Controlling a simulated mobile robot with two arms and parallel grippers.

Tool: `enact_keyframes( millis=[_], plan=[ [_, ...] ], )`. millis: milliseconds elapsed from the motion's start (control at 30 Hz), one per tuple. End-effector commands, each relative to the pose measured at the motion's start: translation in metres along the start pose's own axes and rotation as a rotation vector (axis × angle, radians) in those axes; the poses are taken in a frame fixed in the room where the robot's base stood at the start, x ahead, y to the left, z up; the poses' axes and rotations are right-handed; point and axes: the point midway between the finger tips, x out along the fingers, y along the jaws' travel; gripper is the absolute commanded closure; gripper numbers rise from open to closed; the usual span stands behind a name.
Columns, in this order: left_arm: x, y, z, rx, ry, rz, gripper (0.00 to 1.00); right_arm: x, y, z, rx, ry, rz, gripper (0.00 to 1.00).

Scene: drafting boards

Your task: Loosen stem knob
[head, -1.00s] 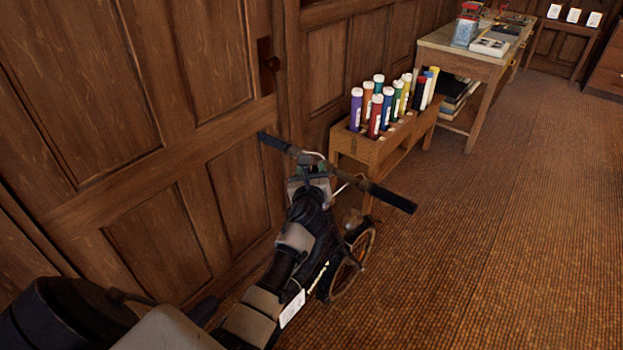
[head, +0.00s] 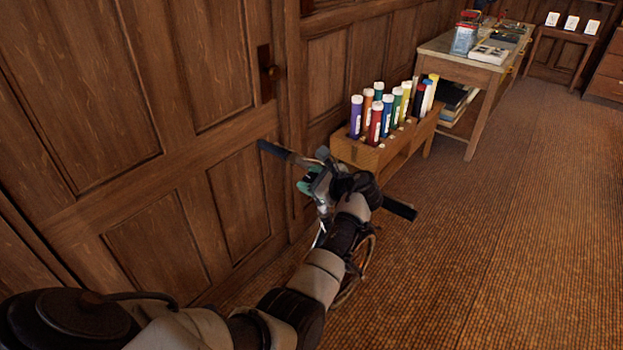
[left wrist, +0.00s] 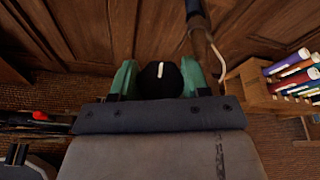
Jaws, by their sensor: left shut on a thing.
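A bicycle with a straight handlebar (head: 273,149) stands beside the panelled wall, partly hidden behind my left arm. In the left wrist view the stem knob (left wrist: 161,79) is a round black cap with a white mark. The green fingers of my left gripper (left wrist: 159,82) lie on both sides of it and are shut on it. In the head view my left gripper (head: 308,186) is at the middle of the handlebar, and I cannot make out the knob there. The front wheel (head: 362,262) shows below my arm. My right gripper is not in view.
A wooden rack (head: 368,158) of coloured tubes stands just beyond the handlebar, close to the wall. A cluttered table (head: 452,67) is behind it. The carpet (head: 500,250) to the right is clear. A panelled door (head: 200,70) is at the left.

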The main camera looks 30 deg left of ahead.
Motion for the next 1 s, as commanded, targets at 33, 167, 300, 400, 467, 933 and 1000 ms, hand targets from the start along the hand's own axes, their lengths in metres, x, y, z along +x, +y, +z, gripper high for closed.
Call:
enact_keyframes(
  millis=[33,167,300,400,467,933,1000],
  plan=[
    [0.0,-0.002,0.001,-0.014,0.001,0.042,0.77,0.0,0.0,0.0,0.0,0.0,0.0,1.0],
    [0.0,-0.001,0.0,-0.053,0.0,0.151,0.77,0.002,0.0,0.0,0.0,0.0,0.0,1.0],
    [0.001,-0.001,-0.001,-0.091,0.001,0.256,0.77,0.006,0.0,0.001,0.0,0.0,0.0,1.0],
    [0.001,0.0,-0.001,-0.114,0.001,0.319,0.77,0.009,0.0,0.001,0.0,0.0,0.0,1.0],
    [0.001,0.0,-0.001,-0.126,0.001,0.352,0.77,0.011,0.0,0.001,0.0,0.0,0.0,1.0],
    [0.0,0.001,-0.001,-0.169,0.002,0.473,0.77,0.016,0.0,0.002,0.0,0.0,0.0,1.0],
    [0.0,0.001,-0.001,-0.17,0.002,0.475,0.77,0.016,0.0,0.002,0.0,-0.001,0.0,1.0]
  ],
)
